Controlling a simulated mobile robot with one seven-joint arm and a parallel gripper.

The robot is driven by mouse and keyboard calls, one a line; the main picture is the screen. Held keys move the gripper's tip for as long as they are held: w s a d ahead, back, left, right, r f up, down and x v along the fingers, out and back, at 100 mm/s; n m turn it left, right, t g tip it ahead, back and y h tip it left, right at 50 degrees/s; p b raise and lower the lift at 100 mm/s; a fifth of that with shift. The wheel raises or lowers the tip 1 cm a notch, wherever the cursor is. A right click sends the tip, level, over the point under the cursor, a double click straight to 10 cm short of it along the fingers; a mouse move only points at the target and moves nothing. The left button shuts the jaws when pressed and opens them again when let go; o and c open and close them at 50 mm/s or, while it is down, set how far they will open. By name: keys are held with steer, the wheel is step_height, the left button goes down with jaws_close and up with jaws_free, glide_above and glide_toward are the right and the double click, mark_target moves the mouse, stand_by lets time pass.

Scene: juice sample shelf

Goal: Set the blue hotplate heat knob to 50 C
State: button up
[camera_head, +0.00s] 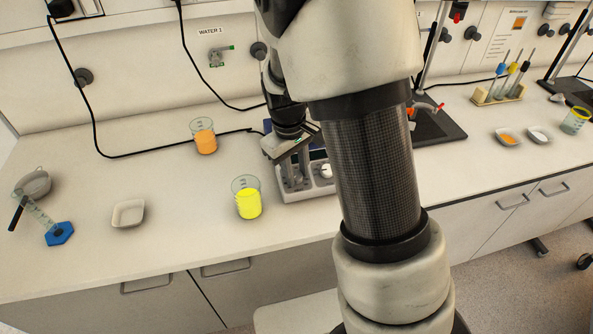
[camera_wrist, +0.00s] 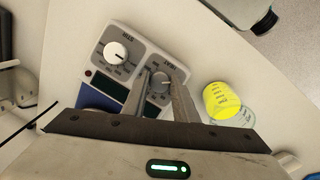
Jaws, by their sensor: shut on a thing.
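The blue hotplate (camera_wrist: 93,99) has a pale front panel with two knobs, one marked STIR and one marked HEAT. In the wrist view, the heat knob (camera_wrist: 160,84) sits between the two fingers of my gripper (camera_wrist: 160,80), which is shut on it. The fingers partly hide the knob and its scale, so I cannot read its setting. The stir knob (camera_wrist: 116,52) is white and uncovered. In the head view, my gripper (camera_head: 293,170) reaches down to the front panel (camera_head: 300,194), and my arm hides part of the hotplate.
A beaker of yellow liquid (camera_head: 248,204) stands close to the left of the hotplate, near my gripper. A beaker of orange liquid (camera_head: 205,141) stands farther back. A white dish (camera_head: 128,213) and a blue-based cylinder (camera_head: 59,233) lie left. The bench front edge is near.

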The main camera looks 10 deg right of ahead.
steer(key=m, duration=0.2)
steer(key=m+y+b, duration=0.1)
steer(key=m, duration=0.2)
steer(key=shift+d+y, duration=0.1)
steer(key=shift+y, duration=0.2)
steer(key=shift+m+y+b, duration=0.3)
steer(key=shift+m+y, duration=0.3)
steer(key=shift+m, duration=1.7)
steer(key=o, duration=1.1)
steer(key=shift+c, duration=0.2)
steer(key=shift+r, duration=0.1)
step_height(320, 180, up, 17)
steer(key=s+d+p, duration=0.1)
steer(key=d, duration=0.1)
steer(key=shift+s, duration=0.2)
